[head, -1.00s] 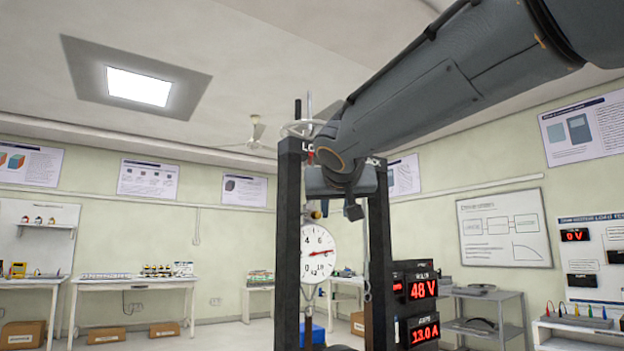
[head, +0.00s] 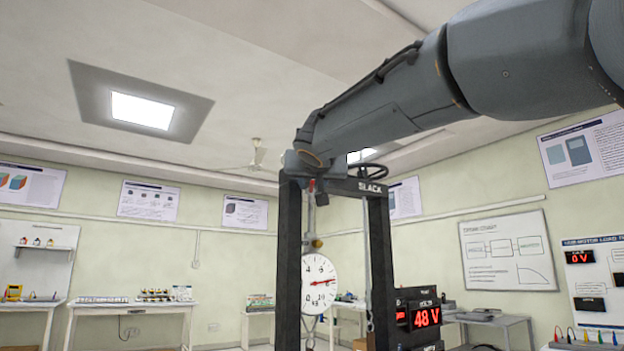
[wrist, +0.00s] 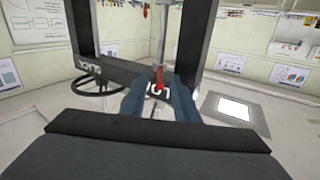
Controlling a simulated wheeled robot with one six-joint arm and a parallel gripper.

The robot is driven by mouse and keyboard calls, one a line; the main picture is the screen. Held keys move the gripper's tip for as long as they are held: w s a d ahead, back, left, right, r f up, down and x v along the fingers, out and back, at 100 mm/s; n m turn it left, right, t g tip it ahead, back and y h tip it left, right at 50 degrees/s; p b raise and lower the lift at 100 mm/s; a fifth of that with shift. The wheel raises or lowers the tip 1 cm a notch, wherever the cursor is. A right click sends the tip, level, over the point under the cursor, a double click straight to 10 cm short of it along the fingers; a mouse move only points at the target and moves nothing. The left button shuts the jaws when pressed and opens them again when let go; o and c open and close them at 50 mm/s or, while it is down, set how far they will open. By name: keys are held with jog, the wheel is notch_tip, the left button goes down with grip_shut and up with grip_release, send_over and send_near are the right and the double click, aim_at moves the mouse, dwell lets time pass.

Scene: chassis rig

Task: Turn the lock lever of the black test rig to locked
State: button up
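The black test rig (head: 376,255) stands ahead in the head view, two dark posts joined by a crossbar with white lettering. A small red lever (wrist: 159,78) shows in the wrist view beside partly hidden white letters on the crossbar. Its red also shows just under my arm's end in the head view (head: 311,185). My gripper (wrist: 160,92) has its two blue-grey fingers on either side of the lever, with a gap between them where lettering shows. I cannot tell whether they touch the lever. In the head view my own arm hides the fingers.
A black handwheel (head: 362,173) sits on the crossbar near the word SLACK, to the right of my gripper. A round white dial (head: 319,283) hangs between the posts. Red-digit displays (head: 426,317) stand right of the rig. Benches line the walls.

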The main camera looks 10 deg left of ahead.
jog(key=shift+w, duration=0.15)
grip_shut()
dwell(1.4)
